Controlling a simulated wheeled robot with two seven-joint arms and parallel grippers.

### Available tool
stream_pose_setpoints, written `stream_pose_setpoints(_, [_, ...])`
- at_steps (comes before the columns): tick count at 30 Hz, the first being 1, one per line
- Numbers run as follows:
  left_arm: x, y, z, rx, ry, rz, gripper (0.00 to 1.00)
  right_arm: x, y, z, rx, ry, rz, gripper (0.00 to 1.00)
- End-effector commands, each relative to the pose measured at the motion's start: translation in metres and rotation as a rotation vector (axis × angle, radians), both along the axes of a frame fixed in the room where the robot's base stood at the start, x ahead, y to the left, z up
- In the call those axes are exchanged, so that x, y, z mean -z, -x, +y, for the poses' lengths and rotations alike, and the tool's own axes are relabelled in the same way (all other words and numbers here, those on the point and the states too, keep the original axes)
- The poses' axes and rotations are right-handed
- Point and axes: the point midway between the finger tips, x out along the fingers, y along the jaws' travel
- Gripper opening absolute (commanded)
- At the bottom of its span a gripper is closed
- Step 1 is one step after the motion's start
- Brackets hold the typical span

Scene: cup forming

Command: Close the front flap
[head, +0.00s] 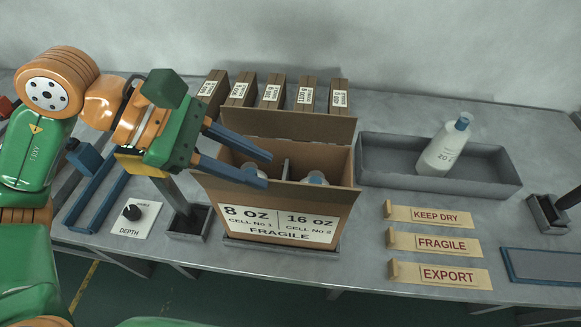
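An open brown carton (345,215) stands in the middle of the table, with a label reading 8 OZ, 16 OZ and FRAGILE on its front. Its back flap (300,124) stands up. My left gripper (268,171) reaches from the left over the carton's left half. Its two blue fingers are apart with nothing seen between them; contact with the carton cannot be told. My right gripper is not in view.
Several narrow labelled brown boxes (305,95) stand behind the carton. A grey tray (490,183) at right holds a tilted white bottle (443,148). KEEP DRY (432,216), FRAGILE and EXPORT plates lie front right.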

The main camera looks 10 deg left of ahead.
Motion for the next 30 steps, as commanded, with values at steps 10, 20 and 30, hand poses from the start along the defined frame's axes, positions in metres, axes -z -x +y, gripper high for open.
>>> stream_pose_setpoints(10, [0.039, -0.01, -0.037, 0.0, -0.027, -0.004, 0.35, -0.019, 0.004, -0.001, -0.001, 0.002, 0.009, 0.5])
stream_pose_setpoints(20, [0.05, -0.012, -0.046, -0.002, -0.025, -0.006, 0.35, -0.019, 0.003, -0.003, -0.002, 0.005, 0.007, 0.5])
stream_pose_setpoints(30, [0.049, -0.012, -0.046, -0.002, -0.024, -0.005, 0.0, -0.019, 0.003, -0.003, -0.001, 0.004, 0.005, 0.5])
